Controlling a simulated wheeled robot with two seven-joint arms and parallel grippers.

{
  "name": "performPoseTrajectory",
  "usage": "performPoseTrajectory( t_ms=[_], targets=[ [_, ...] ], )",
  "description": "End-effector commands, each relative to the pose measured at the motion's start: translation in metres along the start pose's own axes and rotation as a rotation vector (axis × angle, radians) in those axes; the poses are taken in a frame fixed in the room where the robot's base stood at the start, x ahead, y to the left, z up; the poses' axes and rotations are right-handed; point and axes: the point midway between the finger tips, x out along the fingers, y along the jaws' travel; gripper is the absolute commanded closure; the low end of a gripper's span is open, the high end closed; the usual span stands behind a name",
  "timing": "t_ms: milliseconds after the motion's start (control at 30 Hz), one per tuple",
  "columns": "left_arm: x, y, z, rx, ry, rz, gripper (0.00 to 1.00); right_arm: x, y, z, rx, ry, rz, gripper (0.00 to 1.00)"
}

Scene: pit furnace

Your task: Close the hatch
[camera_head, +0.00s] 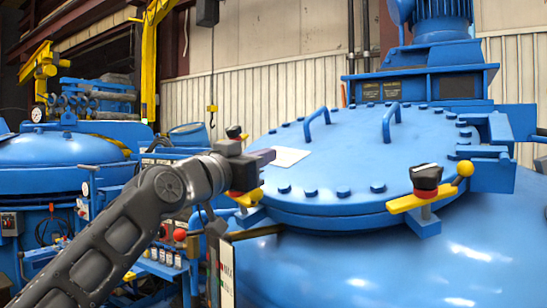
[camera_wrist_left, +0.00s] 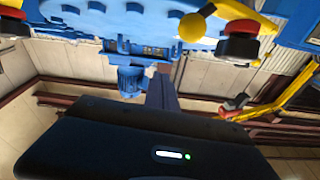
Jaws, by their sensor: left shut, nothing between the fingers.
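The hatch (camera_head: 350,150) is a large round blue lid with bolts along its edge and two blue handles (camera_head: 387,122) on top. It lies over the blue furnace vessel (camera_head: 400,265); I cannot tell whether it is fully seated. My left gripper (camera_head: 268,156) is shut and empty at the left edge of the hatch, near a white label. I cannot tell if it touches the lid. The wrist view shows the hatch edge (camera_wrist_left: 130,25) upside down at the top. My right gripper is not in view.
A yellow clamp lever (camera_head: 418,200) with a black and red knob (camera_head: 426,178) sits at the hatch's front right edge. Another black and red knob (camera_head: 245,175) is beside my left wrist. A blue motor (camera_head: 442,20) stands behind the hatch. A second blue vessel (camera_head: 65,150) is at left.

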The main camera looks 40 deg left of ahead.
Motion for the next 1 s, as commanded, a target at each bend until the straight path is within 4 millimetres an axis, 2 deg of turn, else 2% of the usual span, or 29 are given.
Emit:
performPoseTrajectory(
  t_ms=[100, 300, 1000],
  targets=[
    [-0.027, -0.001, 0.001, -0.001, 0.002, -0.001, 1.00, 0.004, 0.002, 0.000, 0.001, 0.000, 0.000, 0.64],
    [-0.053, -0.001, 0.001, -0.001, 0.000, 0.000, 1.00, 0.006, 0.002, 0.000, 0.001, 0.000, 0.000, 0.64],
    [-0.057, -0.001, 0.001, 0.000, -0.001, 0.001, 1.00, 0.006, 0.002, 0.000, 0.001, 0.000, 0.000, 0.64]
  ],
)
